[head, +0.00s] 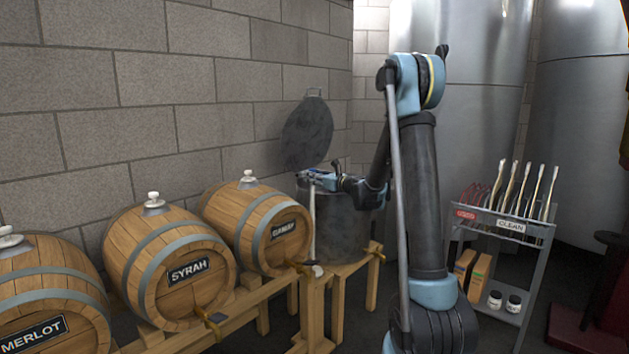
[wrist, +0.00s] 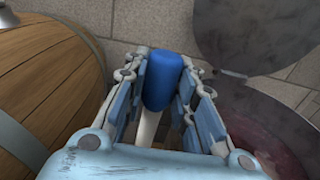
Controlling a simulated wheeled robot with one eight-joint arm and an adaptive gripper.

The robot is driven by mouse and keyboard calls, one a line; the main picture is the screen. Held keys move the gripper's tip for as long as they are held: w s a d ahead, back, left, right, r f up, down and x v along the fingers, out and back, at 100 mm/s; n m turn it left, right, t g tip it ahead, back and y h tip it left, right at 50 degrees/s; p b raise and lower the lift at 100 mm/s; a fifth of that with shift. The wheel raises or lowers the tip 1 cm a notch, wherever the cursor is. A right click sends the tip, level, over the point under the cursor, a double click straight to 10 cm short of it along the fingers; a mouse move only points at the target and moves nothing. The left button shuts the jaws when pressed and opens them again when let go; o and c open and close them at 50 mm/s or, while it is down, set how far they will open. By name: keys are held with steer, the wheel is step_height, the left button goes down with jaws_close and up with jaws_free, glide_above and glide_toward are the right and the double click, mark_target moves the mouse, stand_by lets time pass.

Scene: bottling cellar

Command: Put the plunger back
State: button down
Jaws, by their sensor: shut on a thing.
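My gripper (head: 316,178) is shut on the plunger, between the Gamay barrel and the grey vat (head: 352,228). In the wrist view, the plunger's blue handle (wrist: 162,80) sits between the fingers of my gripper (wrist: 163,95). A pale shaft (wrist: 148,128) runs from it. In the head view the thin pale shaft (head: 312,225) hangs nearly upright in front of the vat, with a small whitish end (head: 318,271) low by the wooden stand. The vat's round dark lid (head: 307,133) stands open against the wall. Dark reddish contents show inside the vat in the wrist view (wrist: 275,143).
The Merlot (head: 45,295), Syrah (head: 165,262) and Gamay (head: 252,222) barrels lie on a wooden stand (head: 318,318) at left. A grey cart (head: 535,288) at right holds several pale-handled tools in a rack with a CLEAN label (head: 511,226). Steel tanks (head: 475,120) stand behind.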

steer(key=shift+f, duration=0.15)
steer(key=c, duration=1.3)
jaws_free()
steer(key=shift+s+d, duration=0.1)
steer(key=v, duration=1.2)
steer(key=s+d+f+n+g+h, duration=0.1)
steer(key=s+f+n+g+h, duration=0.15)
steer(key=s+n, duration=0.65)
steer(key=s+d+f+n+g+h, duration=0.1)
steer(key=s+f+n+g+h, duration=0.3)
steer(key=s, duration=0.8)
steer(key=s+d+f+n+h, duration=0.2)
steer(key=s+d+f+n, duration=0.1)
steer(key=s, duration=0.5)
steer(key=s+d+f+n+g+h, duration=0.1)
steer(key=s+d+f+n+h, duration=0.2)
steer(key=s+d+n, duration=0.2)
steer(key=s+d+f+n+g+h, duration=0.1)
steer(key=s+d+f+n+h, duration=0.1)
steer(key=s+d+n, duration=0.3)
steer(key=shift+s+d+f+h, duration=0.1)
steer(key=shift+s+d+f, duration=0.1)
steer(key=shift+s+d, duration=0.65)
steer(key=shift+s+d+f+h, duration=0.2)
steer(key=shift+s+d, duration=0.15)
steer(key=shift+s, duration=0.9)
steer(key=shift+s+d+f+h, duration=0.15)
steer(key=shift+s+d, duration=0.45)
steer(key=shift+s, duration=0.45)
